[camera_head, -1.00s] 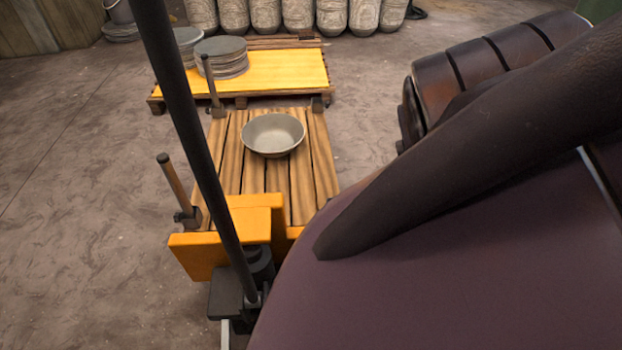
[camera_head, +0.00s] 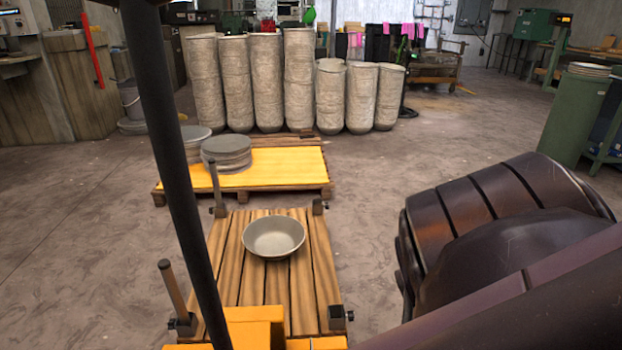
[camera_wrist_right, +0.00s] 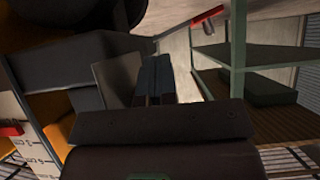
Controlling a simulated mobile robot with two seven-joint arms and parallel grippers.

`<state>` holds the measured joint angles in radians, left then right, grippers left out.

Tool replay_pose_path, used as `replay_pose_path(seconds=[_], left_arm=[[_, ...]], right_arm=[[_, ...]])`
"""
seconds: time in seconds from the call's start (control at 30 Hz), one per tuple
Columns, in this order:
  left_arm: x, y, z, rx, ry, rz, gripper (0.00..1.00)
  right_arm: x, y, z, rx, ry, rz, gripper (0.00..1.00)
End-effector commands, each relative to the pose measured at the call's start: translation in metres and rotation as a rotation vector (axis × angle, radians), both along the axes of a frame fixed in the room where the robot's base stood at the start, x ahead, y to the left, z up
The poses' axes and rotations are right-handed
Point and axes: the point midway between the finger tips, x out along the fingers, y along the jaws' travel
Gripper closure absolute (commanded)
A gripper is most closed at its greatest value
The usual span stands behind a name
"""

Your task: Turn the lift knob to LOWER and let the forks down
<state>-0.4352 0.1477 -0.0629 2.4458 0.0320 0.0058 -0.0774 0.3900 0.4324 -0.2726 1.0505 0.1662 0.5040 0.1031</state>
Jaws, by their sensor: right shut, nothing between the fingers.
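The lift's yellow body (camera_head: 245,328) shows at the bottom of the head view, behind a slanting black pole (camera_head: 172,150). A slatted wooden platform (camera_head: 232,268) lies beyond it and carries a grey bowl (camera_head: 273,238). I cannot make out forks beneath the platform. I cannot identify the lift knob or its LOWER mark in either view. In the right wrist view, my right gripper (camera_wrist_right: 158,80) shows two dark fingers together, shut, with nothing seen between them. A dark body with orange parts (camera_wrist_right: 75,110) is close on its left. My left gripper is in neither view.
A yellow-topped pallet (camera_head: 255,174) with stacked grey discs (camera_head: 227,152) stands beyond the platform. Several tall wrapped columns (camera_head: 267,80) line the back. A green cabinet (camera_head: 578,118) is at right. Floor is clear left of the platform. Green shelving (camera_wrist_right: 255,55) shows in the wrist view.

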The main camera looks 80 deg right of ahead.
Motion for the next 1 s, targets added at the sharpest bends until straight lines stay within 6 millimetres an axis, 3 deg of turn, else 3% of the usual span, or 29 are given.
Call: replay_pose_path(seconds=[0.03,0.5,0.67,0.8,1.0], left_arm=[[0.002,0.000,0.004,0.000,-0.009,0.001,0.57],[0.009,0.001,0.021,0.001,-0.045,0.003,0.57],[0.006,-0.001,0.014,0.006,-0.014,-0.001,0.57],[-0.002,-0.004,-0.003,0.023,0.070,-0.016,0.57],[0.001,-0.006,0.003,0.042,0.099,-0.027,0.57]], right_arm=[[0.013,0.003,0.009,0.007,-0.029,0.002,1.00],[0.015,0.002,0.023,0.006,-0.034,0.002,1.00],[0.015,0.001,0.023,0.006,-0.033,0.001,1.00],[0.015,0.001,0.024,0.005,-0.034,0.001,1.00],[-0.019,-0.013,0.046,0.000,-0.025,0.000,1.00]])
